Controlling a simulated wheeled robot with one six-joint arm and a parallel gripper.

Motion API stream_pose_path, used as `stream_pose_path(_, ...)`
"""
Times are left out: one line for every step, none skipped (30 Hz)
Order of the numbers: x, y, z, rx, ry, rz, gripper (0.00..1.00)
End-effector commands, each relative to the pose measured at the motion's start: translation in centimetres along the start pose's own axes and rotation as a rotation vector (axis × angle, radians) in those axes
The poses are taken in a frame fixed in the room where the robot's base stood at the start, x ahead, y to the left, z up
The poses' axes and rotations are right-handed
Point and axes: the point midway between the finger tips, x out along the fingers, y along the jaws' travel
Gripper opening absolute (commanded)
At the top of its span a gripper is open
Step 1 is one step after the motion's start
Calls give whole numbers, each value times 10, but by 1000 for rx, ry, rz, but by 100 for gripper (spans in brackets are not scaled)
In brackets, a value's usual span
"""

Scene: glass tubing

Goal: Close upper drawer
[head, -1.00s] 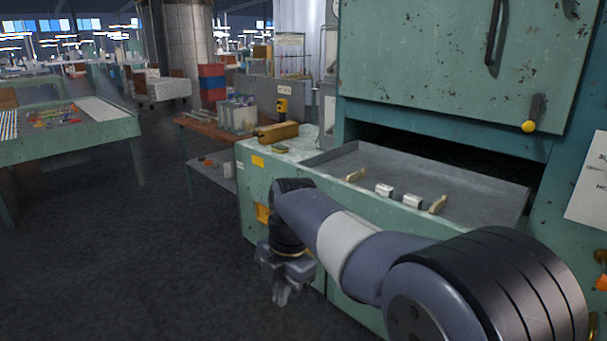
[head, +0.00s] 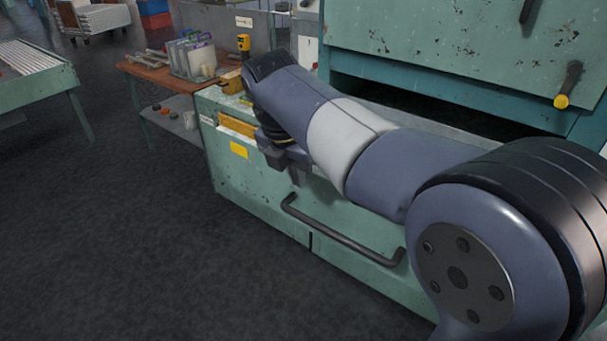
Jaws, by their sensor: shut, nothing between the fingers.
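The green metal front with a long dark bar handle (head: 345,235) appears to be the drawer front (head: 255,192). How far the drawer stands out cannot be told from this view. My gripper (head: 297,178) points down, shut and empty, just above the left end of the handle and in front of the green face. Whether it touches the face cannot be told.
A green machine body (head: 430,50) with a dark opening rises behind my arm; a yellow-knobbed lever (head: 562,100) hangs on it. A wooden side table (head: 150,75) with a rack stands at the left. A yellow label (head: 238,150) marks the front. The dark floor (head: 130,250) is clear.

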Motion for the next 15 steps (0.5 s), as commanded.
stream_pose_path(0,0,0,0,0,1,0)
stream_pose_path(0,0,0,0,0,1,0)
stream_pose_path(1,0,0,0,0,1,0)
stream_pose_path(3,0,0,0,0,0,0)
stream_pose_path(5,0,0,0,0,0,0)
stream_pose_path(9,0,0,0,1,-2,0)
stream_pose_path(13,0,0,-1,2,-3,0)
stream_pose_path(18,0,0,-1,2,-3,0)
stream_pose_path(24,-1,-1,-1,3,-4,0)
stream_pose_path(30,-1,-1,-1,3,-4,0)
stream_pose_path(35,-1,0,0,3,-4,0)
stream_pose_path(43,-1,0,0,3,-5,0)
stream_pose_path(49,-1,0,0,3,-4,0)
stream_pose_path(54,-1,0,0,3,-4,0)
stream_pose_path(62,-1,0,0,3,-4,0)
